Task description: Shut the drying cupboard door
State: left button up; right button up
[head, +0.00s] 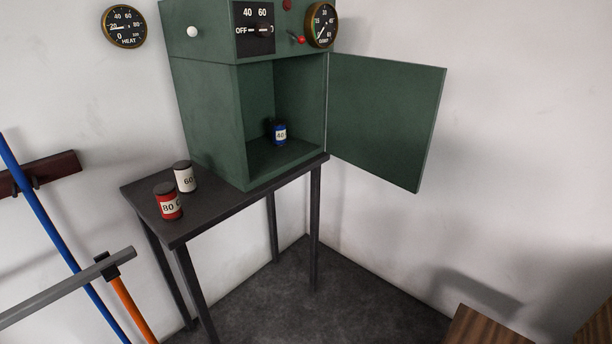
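The green drying cupboard (212,122) stands on a dark table against the corner walls. I see no handle on that face. Neither of my grippers shows in the head view.
A white tin marked 60 (184,177) and a red tin marked 80 (168,202) stand on the dark table (215,212), left of the opening. Blue (62,240) and orange (132,312) poles stand at left. Brown wooden pieces (484,326) lie lower right.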

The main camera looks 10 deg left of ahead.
aim_at(381, 113)
jog(key=u, duration=0.05)
jog(key=k, duration=0.5)
jog(key=z, duration=1)
jog(key=i, duration=0.8)
jog(key=u, duration=1.65)
